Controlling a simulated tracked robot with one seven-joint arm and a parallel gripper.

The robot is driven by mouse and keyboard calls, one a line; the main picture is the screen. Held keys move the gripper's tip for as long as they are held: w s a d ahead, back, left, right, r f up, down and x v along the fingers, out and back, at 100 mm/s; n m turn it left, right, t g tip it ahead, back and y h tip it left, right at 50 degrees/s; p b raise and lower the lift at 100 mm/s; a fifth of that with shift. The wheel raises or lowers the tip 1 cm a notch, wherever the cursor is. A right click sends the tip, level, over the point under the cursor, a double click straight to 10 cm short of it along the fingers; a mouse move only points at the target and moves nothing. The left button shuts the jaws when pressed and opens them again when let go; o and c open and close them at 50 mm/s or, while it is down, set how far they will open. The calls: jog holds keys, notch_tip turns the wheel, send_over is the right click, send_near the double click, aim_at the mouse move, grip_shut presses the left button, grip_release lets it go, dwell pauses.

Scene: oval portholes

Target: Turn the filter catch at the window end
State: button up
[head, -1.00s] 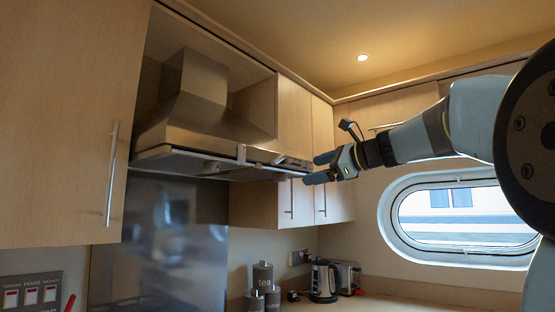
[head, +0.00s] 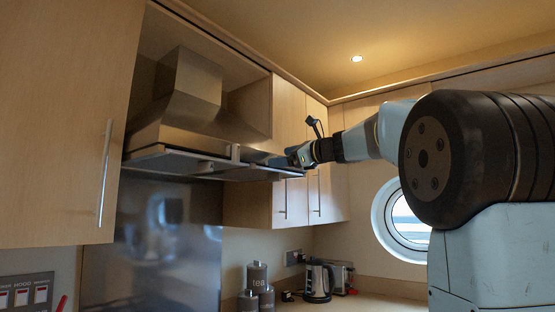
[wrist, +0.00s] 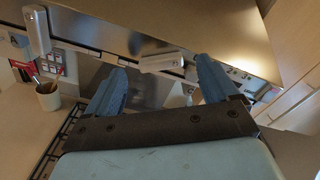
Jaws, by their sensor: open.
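The range hood (head: 180,133) is steel with a dark, flat underside. My gripper (head: 276,161) is at its right-hand, window-side end in the head view, with the fingertips small and partly lost against the hood edge. In the wrist view my gripper (wrist: 160,67) is open, with two blue fingers apart and nothing held. A pale silver bar-shaped piece (wrist: 161,62), which looks like a filter catch, shows between and beyond the fingertips; I cannot tell whether they touch it. A second silver piece (wrist: 37,30) is at the upper left.
Wooden cupboards (head: 290,160) stand close to the hood's right end. A round-ended window (head: 408,222) is partly hidden by my arm. Below are a kettle (head: 319,280) and tea canister (head: 257,275) on the counter. The wrist view shows a utensil pot (wrist: 48,95).

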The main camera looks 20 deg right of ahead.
jog(key=x, duration=0.3)
jog(key=shift+c, duration=0.5)
jog(key=shift+d, duration=0.1)
jog(key=c, duration=1)
jog(key=shift+o, duration=0.2)
jog(key=shift+f, duration=0.1)
jog(key=n, duration=0.4)
jog(key=f+n, duration=0.1)
jog(key=n, duration=0.3)
jog(key=d+n, duration=0.1)
jog(key=n, duration=0.2)
jog(key=shift+w+f+n, duration=0.35)
jog(key=shift+n, duration=0.05)
